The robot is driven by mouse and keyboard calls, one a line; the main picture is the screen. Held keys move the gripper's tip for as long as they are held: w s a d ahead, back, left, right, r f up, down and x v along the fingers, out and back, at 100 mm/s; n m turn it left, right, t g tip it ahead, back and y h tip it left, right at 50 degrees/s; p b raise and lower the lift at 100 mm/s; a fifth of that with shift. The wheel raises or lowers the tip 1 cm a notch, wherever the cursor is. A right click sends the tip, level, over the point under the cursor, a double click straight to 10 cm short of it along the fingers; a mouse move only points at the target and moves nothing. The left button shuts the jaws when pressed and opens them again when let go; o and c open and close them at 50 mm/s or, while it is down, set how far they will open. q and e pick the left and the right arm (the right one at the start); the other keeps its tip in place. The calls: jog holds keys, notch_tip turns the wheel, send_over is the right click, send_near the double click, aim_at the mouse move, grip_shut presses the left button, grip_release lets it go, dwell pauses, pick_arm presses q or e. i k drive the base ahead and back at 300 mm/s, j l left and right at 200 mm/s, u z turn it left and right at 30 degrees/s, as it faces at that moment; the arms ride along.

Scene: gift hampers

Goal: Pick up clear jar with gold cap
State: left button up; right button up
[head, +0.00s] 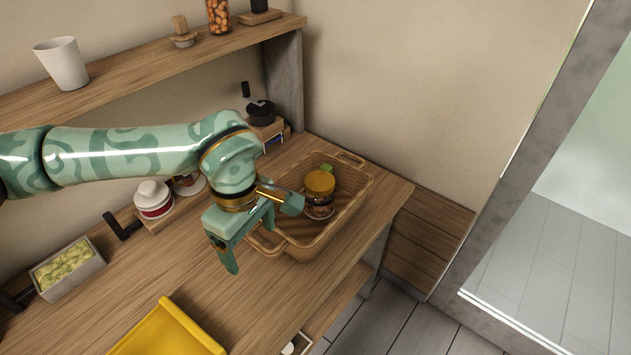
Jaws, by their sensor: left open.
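A clear jar with a gold cap (320,184) stands in the right part of a wicker basket (340,231) on the wooden counter. The cap is easy to see, and the jar's lower body shows dark and brownish contents through the glass. A small green thing shows just behind the cap. My left gripper (252,243) is open and empty, to the left of the jar, over the counter by the basket's near left end. It covers part of the basket's left side. My right gripper is not in view.
A yellow tray (167,331) lies at the counter's front. A grey box with green contents (68,268) and a red-and-white jar (154,199) stand to the left. A shelf (140,64) with a white cup (62,63) runs above the back.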

aim_at(316, 208)
jog(key=i+l+u, duration=0.15)
jog(key=l, duration=0.2)
jog(key=i+l+u, duration=0.3)
jog(key=l, duration=0.45)
jog(key=i+l+u, duration=0.15)
jog(key=l, duration=0.3)
jog(key=i, duration=0.1)
